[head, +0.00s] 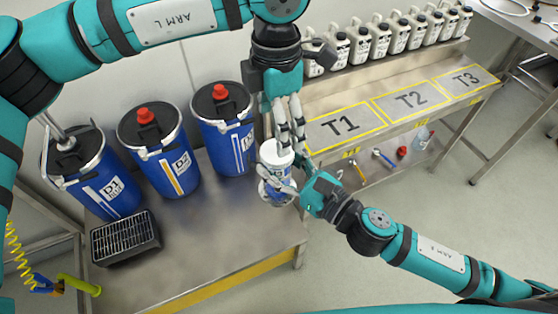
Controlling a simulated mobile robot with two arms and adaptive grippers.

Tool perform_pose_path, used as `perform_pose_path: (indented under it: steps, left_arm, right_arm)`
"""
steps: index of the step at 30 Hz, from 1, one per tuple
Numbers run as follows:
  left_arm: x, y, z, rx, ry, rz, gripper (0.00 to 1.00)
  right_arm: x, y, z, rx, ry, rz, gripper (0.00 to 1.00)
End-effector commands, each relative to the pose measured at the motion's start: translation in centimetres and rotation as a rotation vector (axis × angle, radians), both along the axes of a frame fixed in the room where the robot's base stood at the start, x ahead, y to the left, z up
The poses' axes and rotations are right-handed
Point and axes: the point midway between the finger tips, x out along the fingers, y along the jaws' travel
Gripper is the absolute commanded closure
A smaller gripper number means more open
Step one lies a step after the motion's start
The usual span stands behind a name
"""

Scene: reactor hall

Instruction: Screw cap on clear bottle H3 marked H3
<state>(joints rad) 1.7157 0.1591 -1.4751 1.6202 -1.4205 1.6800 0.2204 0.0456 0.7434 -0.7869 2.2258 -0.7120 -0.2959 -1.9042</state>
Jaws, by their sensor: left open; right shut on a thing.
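A white bottle with bluish parts (275,155) stands upright near the right end of the steel bench; I cannot read its marking or tell whether the white top is a cap. My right gripper (280,187) is shut on its lower body from the right side. My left gripper (290,142) points down, open, with its fingers just above and beside the bottle's top. Whether the fingers touch the top is hard to tell. The fingers and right hand hide part of the bottle.
Blue drums (227,140) stand along the bench's back, with a black grated box (126,238) in front. A side shelf (465,92) carries plates T1, T2 and T3, and several white jugs (360,45) behind. Below it lie small tools, a red item (402,152) and a small bottle (421,140).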

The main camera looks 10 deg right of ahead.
Motion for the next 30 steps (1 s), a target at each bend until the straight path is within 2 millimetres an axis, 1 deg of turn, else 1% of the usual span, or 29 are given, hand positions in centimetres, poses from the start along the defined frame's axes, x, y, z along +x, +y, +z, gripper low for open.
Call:
perform_pose_path:
  steps: [1, 6, 12, 16, 24, 25, 26, 30]
  left_arm:
    - [-0.1, 0.0, -0.8, 0.001, 0.003, -0.001, 0.18]
    - [0.0, 0.0, -3.6, 0.000, 0.002, 0.001, 0.18]
    - [0.0, 0.0, -5.9, 0.001, 0.001, 0.000, 0.18]
    - [0.0, 0.0, -6.6, 0.000, 0.001, 0.000, 0.18]
    - [0.0, 0.0, -6.7, -0.001, 0.000, 0.000, 0.18]
    - [0.0, 0.0, -6.7, -0.001, 0.000, 0.000, 0.20]
    - [0.0, 0.0, -6.7, -0.001, 0.000, 0.000, 0.23]
    - [0.0, 0.0, -6.7, -0.001, 0.000, 0.000, 0.42]
  right_arm:
    - [0.0, 0.0, 0.1, 0.001, -0.003, 0.001, 1.00]
    - [0.0, 0.0, 0.2, 0.001, -0.003, 0.001, 1.00]
    - [0.0, 0.0, 0.2, 0.001, -0.003, 0.001, 1.00]
    - [0.0, 0.0, 0.2, 0.001, -0.003, 0.001, 1.00]
    - [0.0, 0.0, 0.2, 0.001, -0.003, 0.001, 1.00]
    - [0.0, 0.0, 0.2, 0.001, -0.003, 0.001, 1.00]
    - [0.0, 0.0, 0.1, 0.001, -0.003, 0.001, 1.00]
    - [0.0, 0.0, 0.1, 0.001, -0.003, 0.001, 1.00]
